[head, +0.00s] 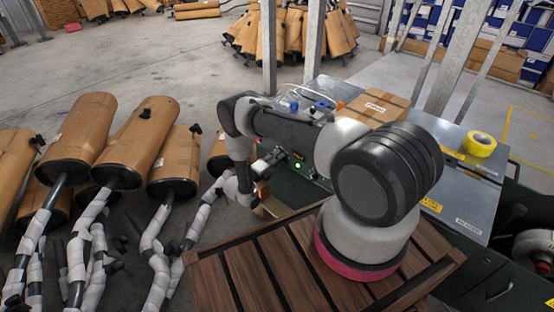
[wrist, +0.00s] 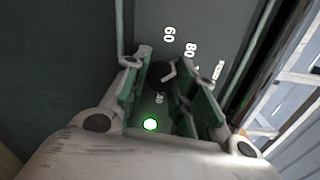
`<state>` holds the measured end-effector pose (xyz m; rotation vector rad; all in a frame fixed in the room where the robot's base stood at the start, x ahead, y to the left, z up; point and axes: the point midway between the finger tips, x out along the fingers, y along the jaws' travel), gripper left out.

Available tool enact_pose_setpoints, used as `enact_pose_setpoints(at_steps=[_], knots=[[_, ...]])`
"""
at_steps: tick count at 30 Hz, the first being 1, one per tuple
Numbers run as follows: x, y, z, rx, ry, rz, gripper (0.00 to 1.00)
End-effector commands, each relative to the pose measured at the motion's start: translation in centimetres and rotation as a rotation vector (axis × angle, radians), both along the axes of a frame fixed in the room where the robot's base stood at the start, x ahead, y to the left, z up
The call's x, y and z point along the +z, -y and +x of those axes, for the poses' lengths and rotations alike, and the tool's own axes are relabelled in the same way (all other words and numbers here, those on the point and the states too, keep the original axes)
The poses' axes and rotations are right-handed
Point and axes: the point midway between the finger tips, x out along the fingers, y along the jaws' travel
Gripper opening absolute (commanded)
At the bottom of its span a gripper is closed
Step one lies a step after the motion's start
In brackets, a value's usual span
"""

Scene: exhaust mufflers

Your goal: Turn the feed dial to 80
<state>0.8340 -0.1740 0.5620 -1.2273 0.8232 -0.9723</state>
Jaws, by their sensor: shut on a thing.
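The feed dial (wrist: 159,76) is a dark round knob on a dark panel, seen in the wrist view between the fingers of my gripper (wrist: 163,62). The gripper is shut on it, one finger pad on each side. White numerals 60 (wrist: 168,34) and 80 (wrist: 190,50) are printed above and to the right of the knob, with a further blurred label beyond. The dial's pointer is too dark to make out, so its setting cannot be read. In the head view my gripper (head: 243,188) reaches the machine's front, and the dial is hidden there.
A lit green lamp (wrist: 150,124) shows between the fingers. The machine top holds a cardboard box (head: 374,108) and yellow tape (head: 479,144). A slatted wooden surface (head: 250,280) lies below my arm. Wrapped mufflers (head: 138,140) stand at the left.

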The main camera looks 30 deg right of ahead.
Motion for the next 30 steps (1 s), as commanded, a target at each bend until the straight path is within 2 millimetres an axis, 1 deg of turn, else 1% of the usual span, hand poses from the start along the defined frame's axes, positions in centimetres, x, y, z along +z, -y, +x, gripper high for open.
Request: enact_pose_setpoints(at_steps=[10, 11, 12, 14, 24, 26, 29, 30], knots=[[-0.1, -0.1, -0.1, 0.002, -0.005, 0.001, 0.03], [-0.1, -0.1, -0.1, 0.002, -0.005, 0.001, 0.32], [-0.1, -0.1, -0.1, 0.001, -0.004, 0.001, 0.4], [-0.1, -0.1, -0.1, 0.001, -0.003, 0.001, 0.49], [0.0, -0.2, -0.1, 0.001, -0.001, 0.0, 0.49], [0.0, -0.7, -0.2, 0.001, -0.001, 0.0, 0.49], [0.0, -2.2, -0.8, 0.004, -0.001, 0.0, 0.49], [0.0, -3.0, -1.1, 0.006, -0.001, 0.001, 0.49]])
